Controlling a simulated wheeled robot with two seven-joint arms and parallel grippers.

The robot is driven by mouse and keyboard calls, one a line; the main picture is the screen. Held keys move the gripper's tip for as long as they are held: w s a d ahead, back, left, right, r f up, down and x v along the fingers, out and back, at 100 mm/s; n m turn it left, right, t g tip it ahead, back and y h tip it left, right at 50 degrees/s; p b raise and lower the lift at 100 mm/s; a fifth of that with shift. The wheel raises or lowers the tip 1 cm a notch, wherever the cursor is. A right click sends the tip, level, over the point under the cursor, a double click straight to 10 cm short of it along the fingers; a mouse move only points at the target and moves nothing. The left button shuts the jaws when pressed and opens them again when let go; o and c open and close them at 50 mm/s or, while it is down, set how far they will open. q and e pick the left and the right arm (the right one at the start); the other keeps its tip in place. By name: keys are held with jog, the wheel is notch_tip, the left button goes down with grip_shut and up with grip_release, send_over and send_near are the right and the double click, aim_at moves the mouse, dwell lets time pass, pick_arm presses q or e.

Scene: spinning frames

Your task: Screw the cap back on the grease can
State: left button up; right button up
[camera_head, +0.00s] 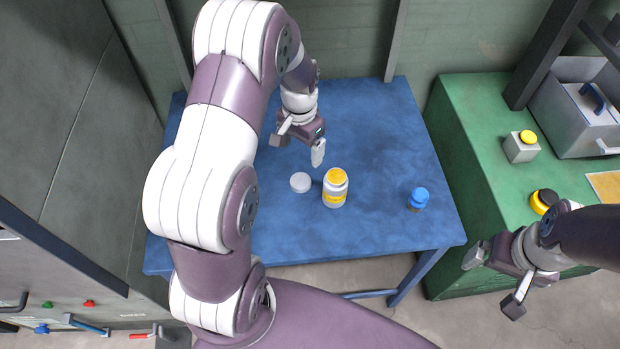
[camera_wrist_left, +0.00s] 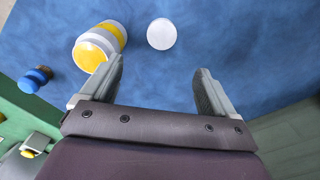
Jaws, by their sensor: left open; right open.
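A white can with yellow bands and a yellow top (camera_head: 335,189) stands upright on the blue table (camera_head: 385,130). A white round cap (camera_head: 300,182) lies flat on the table just left of the can, apart from it. In the left wrist view the can (camera_wrist_left: 100,44) is at the upper left and the cap (camera_wrist_left: 161,33) at the top middle, beyond the fingertips. My left gripper (camera_head: 298,147) is open and empty, behind the can and cap. My right gripper (camera_head: 494,280) is open and empty, off the table's right front side.
A blue-topped small object (camera_head: 418,198) stands at the table's right. The table's back right is clear.

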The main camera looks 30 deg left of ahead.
pick_arm(q)
send_over(301, 181)
jog(key=f, duration=0.7)
jog(key=shift+w+f+p, duration=0.2)
jog(key=shift+f+p, duration=0.05)
jog(key=shift+p, duration=0.15)
jog(key=shift+s+f, duration=0.1)
jog(key=shift+f, duration=0.05)
notch_tip(301, 181, down, 4)
jog(key=shift+a+r+p, duration=0.1)
jog(key=shift+a+p, duration=0.05)
jog(key=shift+p, duration=0.45)
jog(key=shift+f, duration=0.55)
